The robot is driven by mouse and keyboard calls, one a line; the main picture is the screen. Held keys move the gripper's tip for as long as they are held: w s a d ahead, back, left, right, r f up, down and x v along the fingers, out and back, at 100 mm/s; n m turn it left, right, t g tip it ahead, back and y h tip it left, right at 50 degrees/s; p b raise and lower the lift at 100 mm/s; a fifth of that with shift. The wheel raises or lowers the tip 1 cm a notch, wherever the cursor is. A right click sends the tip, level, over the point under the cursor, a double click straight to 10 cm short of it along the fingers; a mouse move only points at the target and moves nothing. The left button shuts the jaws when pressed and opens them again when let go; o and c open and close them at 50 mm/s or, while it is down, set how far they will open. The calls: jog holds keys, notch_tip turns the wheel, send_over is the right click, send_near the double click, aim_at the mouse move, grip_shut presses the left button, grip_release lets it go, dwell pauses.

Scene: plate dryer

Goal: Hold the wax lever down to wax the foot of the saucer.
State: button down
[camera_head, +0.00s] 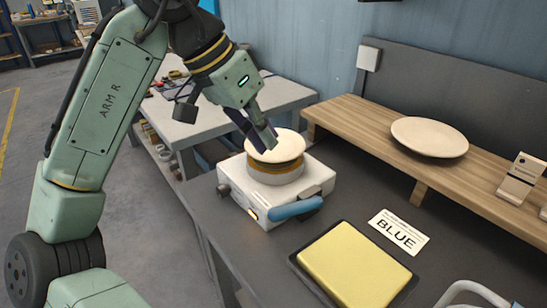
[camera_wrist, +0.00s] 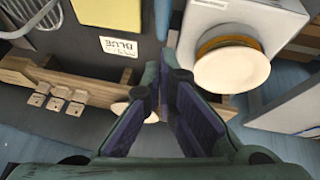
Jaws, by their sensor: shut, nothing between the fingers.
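The white waxing machine (camera_head: 313,177) stands on the dark bench, with an amber-orange ring on top. The pale saucer (camera_head: 283,150) lies on that ring; I cannot see its foot clearly. A blue lever (camera_head: 296,208) sticks out at the machine's front. My gripper (camera_head: 266,141) is shut and empty, above the saucer in the head view and overlapping its upper left edge. In the wrist view, the fingers (camera_wrist: 165,82) point beside the saucer (camera_wrist: 232,70) and machine (camera_wrist: 275,14).
A yellow block (camera_head: 355,265) lies in a black tray at the front. A card reading BLUE (camera_head: 399,232) lies behind it. A pale plate (camera_head: 429,137) and a wooden card stand (camera_head: 520,180) are on the wooden shelf. A wire rack (camera_head: 470,295) is front right.

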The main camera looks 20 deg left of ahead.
jog(key=p, duration=0.2)
send_near(297, 205)
jog(key=shift+w+d+r, duration=0.25)
jog(key=shift+w+d, duration=0.1)
jog(key=shift+w, duration=0.15)
jog(key=shift+w+d+r, duration=0.2)
jog(key=shift+w+d, duration=0.2)
jog(key=shift+w, duration=0.1)
jog(key=shift+s+f, duration=0.2)
jog(key=shift+f, duration=0.4)
jog(key=shift+s+f, duration=0.2)
jog(key=shift+f, duration=0.45)
jog(key=shift+s+f, duration=0.25)
jog(key=shift+f, duration=0.55)
jog(key=shift+f, duration=0.15)
